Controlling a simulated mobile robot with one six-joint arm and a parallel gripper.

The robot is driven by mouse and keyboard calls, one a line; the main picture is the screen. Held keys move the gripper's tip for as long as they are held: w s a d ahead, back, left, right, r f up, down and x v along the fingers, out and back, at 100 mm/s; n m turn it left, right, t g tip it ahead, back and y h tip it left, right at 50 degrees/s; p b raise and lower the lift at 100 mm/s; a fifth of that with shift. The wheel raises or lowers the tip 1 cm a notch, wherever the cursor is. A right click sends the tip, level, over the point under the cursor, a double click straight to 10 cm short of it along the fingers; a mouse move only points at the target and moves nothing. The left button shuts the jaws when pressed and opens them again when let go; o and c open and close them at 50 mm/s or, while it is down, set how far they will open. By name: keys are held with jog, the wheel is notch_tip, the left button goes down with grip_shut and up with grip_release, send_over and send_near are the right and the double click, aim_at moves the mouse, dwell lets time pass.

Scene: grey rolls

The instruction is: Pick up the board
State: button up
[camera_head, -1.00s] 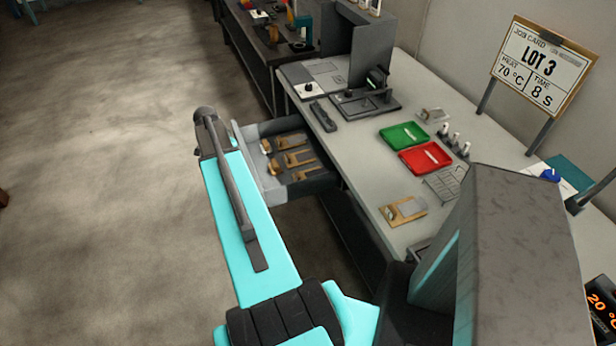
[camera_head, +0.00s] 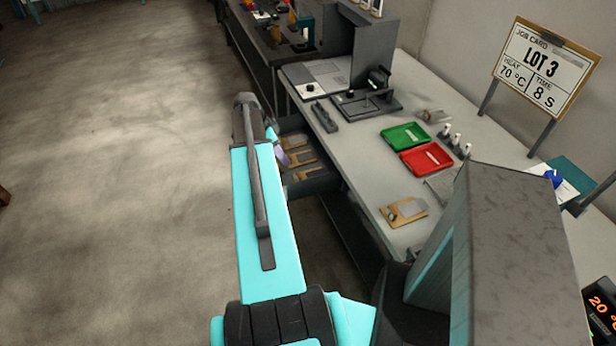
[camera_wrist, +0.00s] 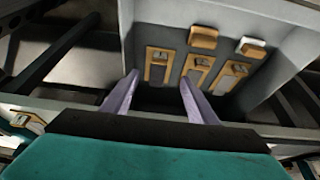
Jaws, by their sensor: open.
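Several small tan boards with grey patches lie in an open grey drawer; three show side by side in the wrist view, the left board (camera_wrist: 158,65), the middle board (camera_wrist: 196,70) and the right board (camera_wrist: 230,77). In the head view, the drawer boards (camera_head: 301,157) are partly hidden by my arm. My gripper (camera_wrist: 159,77) is open and empty, its two pale purple fingers pointing into the drawer (camera_wrist: 144,38). The left board appears between the fingertips, apart from them; the height gap is unclear. Another similar board (camera_head: 404,211) lies on the bench.
Two small blocks, one tan (camera_wrist: 203,38) and one tan-white (camera_wrist: 251,47), lie in the drawer beyond the boards. The bench (camera_head: 362,160) above holds a green tray (camera_head: 404,136) and a red tray (camera_head: 426,159). Open floor lies left.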

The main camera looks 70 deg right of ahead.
jog(key=shift+s+d+f, duration=0.1)
jog(key=shift+d, duration=0.05)
jog(key=p, duration=0.2)
send_over(298, 174)
jog(key=w+a, duration=0.2)
notch_tip(298, 174, down, 8)
jog(key=shift+s, duration=0.1)
dwell(0.4)
jog(key=shift+p+x, duration=1.3)
jog(key=shift+x, duration=0.05)
jog(key=shift+p+x, duration=0.35)
jog(key=shift+x, duration=0.8)
jog(key=c, duration=1.2)
